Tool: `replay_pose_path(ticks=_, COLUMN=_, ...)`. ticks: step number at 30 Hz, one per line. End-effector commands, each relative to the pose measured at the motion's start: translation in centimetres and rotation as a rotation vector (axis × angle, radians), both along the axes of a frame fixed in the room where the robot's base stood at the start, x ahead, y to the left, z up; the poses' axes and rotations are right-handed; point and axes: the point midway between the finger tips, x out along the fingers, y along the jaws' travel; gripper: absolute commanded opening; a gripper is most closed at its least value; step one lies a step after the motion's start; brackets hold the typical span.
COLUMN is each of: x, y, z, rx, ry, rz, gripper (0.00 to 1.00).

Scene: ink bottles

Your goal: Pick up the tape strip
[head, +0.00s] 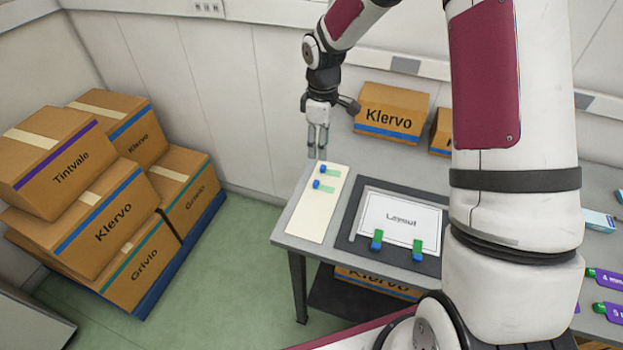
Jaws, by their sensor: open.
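Two small light-green strips, each with a blue piece at its left end, lie on a cream board at the table's left end. The far strip (332,170) is near the board's back edge, and the near strip (327,188) is just in front of it. I cannot tell which is the task's tape strip. My gripper (317,155) points down over the back of the cream board (308,215), close behind the far strip in the picture. It is open, with nothing seen between its fingers. Its exact height above the board is unclear.
A white "Layout" sheet (402,220) lies on a dark mat (352,247), with two green pieces (377,240) at its front edge. Stacked boxes (110,215) stand on the floor at left. Purple tags (607,278) lie at right.

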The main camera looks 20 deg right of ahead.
Motion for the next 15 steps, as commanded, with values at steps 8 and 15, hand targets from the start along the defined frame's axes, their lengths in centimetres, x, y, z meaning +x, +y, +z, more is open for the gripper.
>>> replay_pose_path(ticks=8, x=-0.2, y=0.1, z=-4.5, rx=0.003, ry=0.005, rz=0.002, gripper=0.42)
replay_pose_path(ticks=15, x=-0.1, y=0.1, z=-7.9, rx=0.001, ry=0.003, rz=0.002, gripper=0.42)
